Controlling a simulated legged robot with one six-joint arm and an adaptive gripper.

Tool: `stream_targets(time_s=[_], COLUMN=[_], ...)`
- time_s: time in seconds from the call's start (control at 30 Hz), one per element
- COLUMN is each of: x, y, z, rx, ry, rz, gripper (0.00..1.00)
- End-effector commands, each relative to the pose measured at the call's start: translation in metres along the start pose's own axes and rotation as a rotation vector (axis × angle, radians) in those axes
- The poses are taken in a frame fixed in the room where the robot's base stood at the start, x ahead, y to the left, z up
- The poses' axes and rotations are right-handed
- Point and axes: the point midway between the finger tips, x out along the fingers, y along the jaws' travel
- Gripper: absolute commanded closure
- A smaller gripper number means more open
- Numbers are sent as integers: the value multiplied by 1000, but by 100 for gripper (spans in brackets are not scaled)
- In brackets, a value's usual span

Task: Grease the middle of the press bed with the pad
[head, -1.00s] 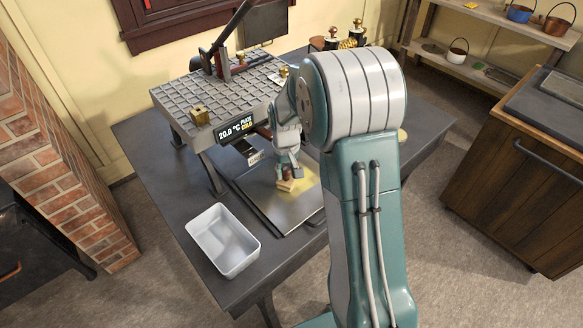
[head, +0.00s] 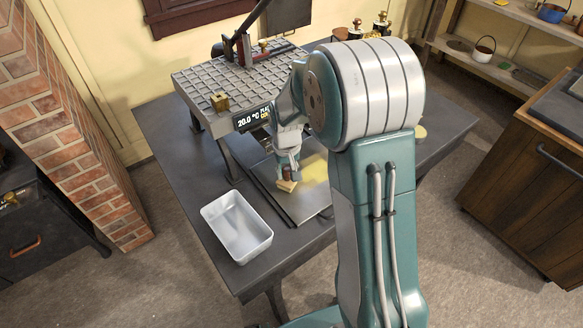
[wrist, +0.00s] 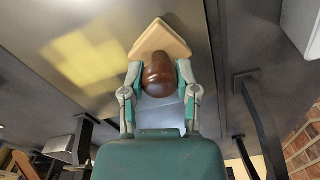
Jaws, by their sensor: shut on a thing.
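My gripper (head: 287,175) is shut on the brown knob of the pad (head: 288,185) in the head view. In the wrist view my gripper (wrist: 160,90) has a finger on each side of the brown knob, and the pale pad (wrist: 160,38) sticks out beyond it. The pad is low over the flat metal press bed (head: 300,208) or on it; I cannot tell if it touches. A yellow greasy patch (head: 315,170) lies on the bed to the right of the pad. The patch also shows in the wrist view (wrist: 88,58), left of the pad. My arm hides part of the bed.
A white tray (head: 237,228) stands on the dark table (head: 165,125), left of the bed. A brick pillar (head: 75,140) rises at the left.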

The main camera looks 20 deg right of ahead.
Motion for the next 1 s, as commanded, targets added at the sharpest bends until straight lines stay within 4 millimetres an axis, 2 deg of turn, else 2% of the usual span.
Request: stream_targets(time_s=[0.2,0.33,0.67,0.83,1.0], x=[1,2,0,-1,-1], y=[-16,-18,-25,-22,-8], z=[6,6,-15,-19,-24], rx=[-2,-1,0,1,6], ry=[-1,-2,6,10,8], rz=[0,0,-1,-1,-1], gripper=[98,98,98,98,98])
